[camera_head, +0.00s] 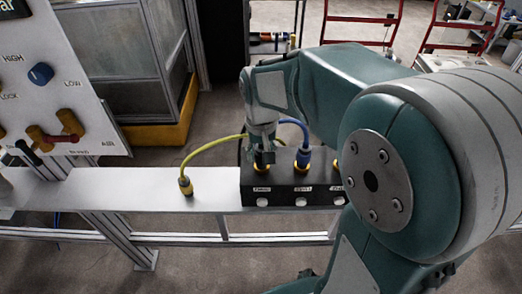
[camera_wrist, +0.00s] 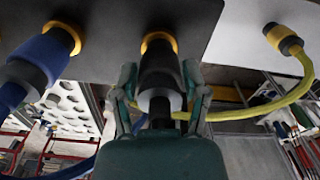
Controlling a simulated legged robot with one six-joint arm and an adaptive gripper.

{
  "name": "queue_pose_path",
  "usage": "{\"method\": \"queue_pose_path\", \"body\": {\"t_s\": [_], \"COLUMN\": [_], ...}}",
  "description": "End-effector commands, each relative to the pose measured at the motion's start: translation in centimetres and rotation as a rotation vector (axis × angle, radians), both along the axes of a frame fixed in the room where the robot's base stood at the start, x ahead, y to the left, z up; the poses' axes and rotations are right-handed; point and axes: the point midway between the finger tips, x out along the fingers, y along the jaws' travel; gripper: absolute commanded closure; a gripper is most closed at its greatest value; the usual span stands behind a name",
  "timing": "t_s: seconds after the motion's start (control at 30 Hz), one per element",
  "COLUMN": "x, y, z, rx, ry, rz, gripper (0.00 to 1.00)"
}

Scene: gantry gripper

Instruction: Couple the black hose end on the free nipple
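The black hose end (camera_wrist: 159,72) is upright between the two fingers of my gripper (camera_wrist: 158,76), which look closed against its sides. Its mouth meets a brass ring (camera_wrist: 159,40) on the black block; whether it is fully seated I cannot tell. In the head view my gripper (camera_head: 262,145) is over the left port of the black block (camera_head: 275,188), whose brass ring (camera_head: 262,168) shows below it. The hose end itself is mostly hidden there by the fingers.
A blue hose end (camera_head: 303,158) sits on the middle port, close beside my gripper. My arm partly hides the right port. A panel (camera_head: 50,80) stands far left.

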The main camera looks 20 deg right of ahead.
Motion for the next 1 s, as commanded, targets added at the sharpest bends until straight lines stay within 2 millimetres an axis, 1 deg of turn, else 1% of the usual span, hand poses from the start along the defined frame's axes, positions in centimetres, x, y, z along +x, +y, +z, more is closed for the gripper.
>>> {"method": "queue_pose_path", "body": {"t_s": [0.4,0.53,0.67,0.9,1.0], "x": [0.0,0.1,0.1,0.2,0.2], "y": [0.0,0.0,0.0,0.1,0.1], "z": [0.0,0.7,2.8,7.9,9.7], "rx": [0.000,0.000,-0.001,-0.001,0.000], "ry": [0.000,-0.003,-0.005,-0.005,-0.004], "rz": [0.000,0.000,0.000,0.000,0.000], "gripper": [0.10,0.10,0.10,0.10,0.10]}}
